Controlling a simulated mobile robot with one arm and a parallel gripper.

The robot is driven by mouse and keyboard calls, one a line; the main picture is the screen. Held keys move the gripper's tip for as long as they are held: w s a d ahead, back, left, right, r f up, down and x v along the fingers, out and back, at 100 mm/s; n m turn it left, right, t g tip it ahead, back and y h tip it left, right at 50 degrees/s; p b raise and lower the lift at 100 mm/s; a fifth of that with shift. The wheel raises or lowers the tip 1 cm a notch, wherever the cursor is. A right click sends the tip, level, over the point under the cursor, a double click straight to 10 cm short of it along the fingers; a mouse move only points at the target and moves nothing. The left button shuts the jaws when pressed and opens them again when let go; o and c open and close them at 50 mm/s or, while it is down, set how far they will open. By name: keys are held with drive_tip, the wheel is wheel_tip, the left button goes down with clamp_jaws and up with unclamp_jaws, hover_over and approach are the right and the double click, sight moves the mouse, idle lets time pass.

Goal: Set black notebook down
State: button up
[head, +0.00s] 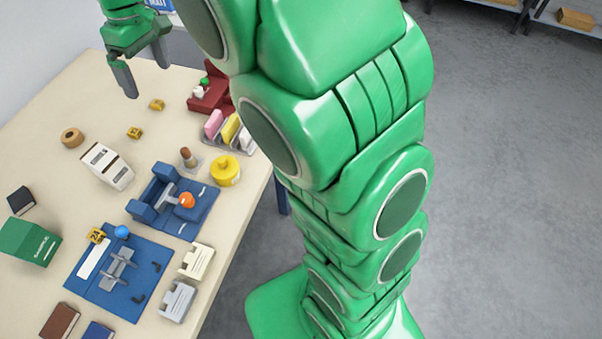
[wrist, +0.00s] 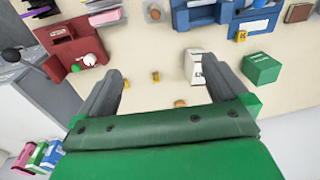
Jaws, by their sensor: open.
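A small black notebook (head: 21,200) lies on the beige table at the left side in the head view, just behind a green box (head: 30,241). I cannot make it out in the wrist view. My gripper (head: 142,72) is at the top left of the head view, over the far part of the table, well away from the notebook. In the wrist view my gripper (wrist: 162,64) has its two grey fingers spread wide, with nothing between them but table in the background.
The table (head: 75,100) also bears a white box (head: 107,166), a tape roll (head: 72,138), blue fixtures (head: 120,272), a red fixture (head: 212,95), a yellow container (head: 226,170) and a brown book (head: 60,320). Bare tabletop lies at the far left. Coloured binders (wrist: 38,156) show low in the wrist view.

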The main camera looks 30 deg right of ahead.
drive_tip(key=s+d+f+m, duration=0.1)
drive_tip(key=s+d+m, duration=0.2)
drive_tip(key=s+d, duration=0.3)
drive_tip(key=s+d+f+m+g, duration=0.1)
drive_tip(key=s+d+m, duration=0.2)
drive_tip(key=s, duration=1.3)
drive_tip(key=s+d+f+m+h, duration=0.1)
drive_tip(key=s+d+f+m, duration=0.1)
drive_tip(key=s+d, duration=0.8)
drive_tip(key=shift+s+m, duration=0.6)
drive_tip(key=shift+s, duration=0.45)
